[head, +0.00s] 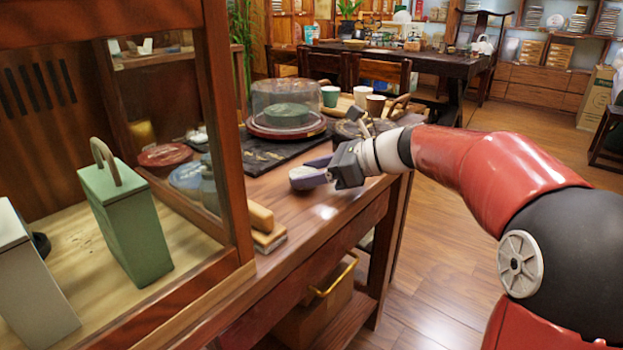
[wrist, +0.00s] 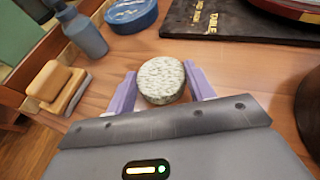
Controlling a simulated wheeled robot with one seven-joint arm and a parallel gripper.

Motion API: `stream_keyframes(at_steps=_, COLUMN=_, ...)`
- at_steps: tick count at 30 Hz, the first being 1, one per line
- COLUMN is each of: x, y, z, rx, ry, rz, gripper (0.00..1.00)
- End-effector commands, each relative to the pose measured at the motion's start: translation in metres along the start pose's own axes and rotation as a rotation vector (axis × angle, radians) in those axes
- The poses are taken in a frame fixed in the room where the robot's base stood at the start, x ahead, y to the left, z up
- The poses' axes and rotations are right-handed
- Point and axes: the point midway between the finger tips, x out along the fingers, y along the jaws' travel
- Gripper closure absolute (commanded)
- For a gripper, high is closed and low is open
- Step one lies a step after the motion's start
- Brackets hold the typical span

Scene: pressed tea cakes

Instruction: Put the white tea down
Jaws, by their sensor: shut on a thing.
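A round, pale, speckled tea cake (wrist: 161,80), which looks like the white tea, sits between the purple fingers of my gripper (wrist: 160,92) in the wrist view. My gripper is shut on it. The cake is over the wooden table; I cannot tell whether it touches the surface.
A dark mat (head: 265,152) carries a glass-domed stand (head: 288,108) with a green cake. Stacked wooden blocks (head: 264,228) and a grey bottle (wrist: 82,32) are at the left, beside a blue dish (wrist: 131,14). Cups (head: 330,96) stand farther back. Bare wood surrounds my gripper.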

Motion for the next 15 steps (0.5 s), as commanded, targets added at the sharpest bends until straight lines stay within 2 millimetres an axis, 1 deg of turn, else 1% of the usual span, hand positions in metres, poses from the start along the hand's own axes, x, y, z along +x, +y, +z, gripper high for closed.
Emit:
stream_keyframes(at_steps=1, x=0.0026, y=0.0001, z=-0.0065, rx=0.001, ry=-0.001, rz=0.001, gripper=0.72)
stream_keyframes(at_steps=2, x=0.0032, y=0.0002, z=-0.0078, rx=0.001, ry=-0.001, rz=0.001, gripper=0.72)
stream_keyframes(at_steps=9, x=0.0031, y=0.0001, z=-0.0074, rx=-0.001, ry=-0.001, rz=0.000, gripper=0.72)
stream_keyframes(at_steps=12, x=0.0042, y=0.0002, z=-0.0101, rx=0.000, ry=-0.001, rz=0.000, gripper=0.72)
stream_keyframes(at_steps=13, x=0.0043, y=0.0001, z=-0.0103, rx=0.000, ry=-0.001, rz=0.000, gripper=0.46)
stream_keyframes(at_steps=15, x=0.0041, y=0.0001, z=-0.0097, rx=-0.001, ry=-0.001, rz=0.000, gripper=0.37)
